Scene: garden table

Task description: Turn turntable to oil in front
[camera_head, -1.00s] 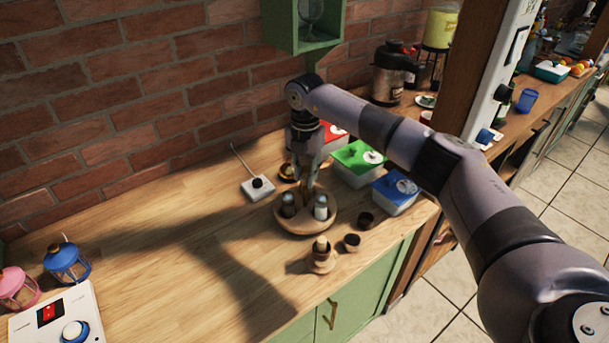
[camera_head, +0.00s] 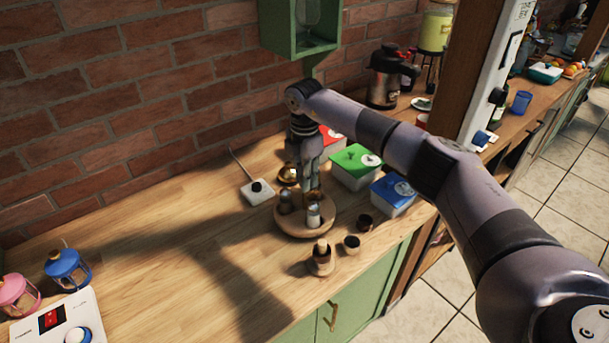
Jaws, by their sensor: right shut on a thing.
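The round wooden turntable (camera_head: 305,232) sits on the counter, right of the middle of the view. A silver-topped shaker (camera_head: 313,215) stands at its front, and a darker-topped shaker (camera_head: 286,203) stands at its left. My right gripper (camera_head: 312,188) reaches down over the back middle of the turntable. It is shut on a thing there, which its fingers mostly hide. I cannot tell whether this is a post or a bottle, and I cannot make out the oil. My left gripper is not in view.
A wooden mill (camera_head: 321,260) and small dark cups (camera_head: 352,243) stand in front and to the right. Lidded boxes, including a green one (camera_head: 355,168) and a blue one (camera_head: 392,195), stand right. A white switch box (camera_head: 257,192) lies left. The counter's left middle is clear.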

